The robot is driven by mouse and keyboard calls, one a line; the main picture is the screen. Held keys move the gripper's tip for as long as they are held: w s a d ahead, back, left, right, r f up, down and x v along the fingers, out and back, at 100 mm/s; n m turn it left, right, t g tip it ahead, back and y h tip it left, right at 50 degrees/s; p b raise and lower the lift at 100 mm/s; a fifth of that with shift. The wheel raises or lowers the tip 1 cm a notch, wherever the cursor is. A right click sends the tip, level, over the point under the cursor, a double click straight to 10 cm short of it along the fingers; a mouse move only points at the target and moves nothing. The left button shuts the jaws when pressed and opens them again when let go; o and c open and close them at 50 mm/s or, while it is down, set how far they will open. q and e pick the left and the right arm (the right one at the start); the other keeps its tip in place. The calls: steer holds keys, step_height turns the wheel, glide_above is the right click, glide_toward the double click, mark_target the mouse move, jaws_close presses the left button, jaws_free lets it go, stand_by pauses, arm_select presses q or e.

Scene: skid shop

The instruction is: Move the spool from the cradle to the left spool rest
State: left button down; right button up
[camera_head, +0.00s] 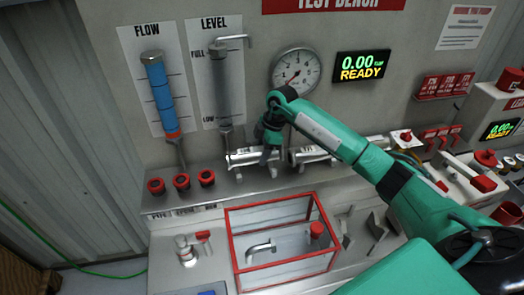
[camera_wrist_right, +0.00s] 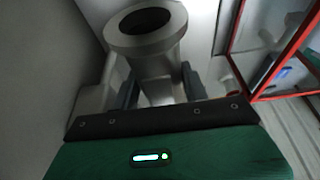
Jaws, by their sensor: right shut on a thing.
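The spool (camera_head: 243,157) is a pale grey metal pipe piece with flanged ends, lying roughly level along the back of the bench in the head view. My right gripper (camera_head: 268,154) reaches down over it and is shut on its body. In the right wrist view the spool (camera_wrist_right: 147,50) shows its round open flange toward the camera, with my right gripper's dark fingers (camera_wrist_right: 159,88) on both sides of its body. Its underside is hidden, so I cannot tell whether it touches a support. The cradle and left spool rest are not clearly distinguishable. My left gripper is not in view.
A red-framed clear box (camera_head: 283,262) with a bent pipe stands in front. Another pale pipe part (camera_head: 310,154) lies just right of my gripper. The gauge (camera_head: 296,70) and the sight tubes are on the wall behind.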

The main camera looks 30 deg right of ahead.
steer(key=shift+f, duration=0.2)
steer(key=shift+f+b, duration=0.4)
steer(key=shift+f, duration=0.25)
steer(key=shift+f, duration=0.25)
stand_by(0.5)
steer(key=shift+f, duration=0.1)
steer(key=shift+f, duration=0.25)
steer(key=shift+f, duration=0.4)
stand_by(0.4)
steer(key=o, duration=0.9)
steer(key=shift+o, duration=0.3)
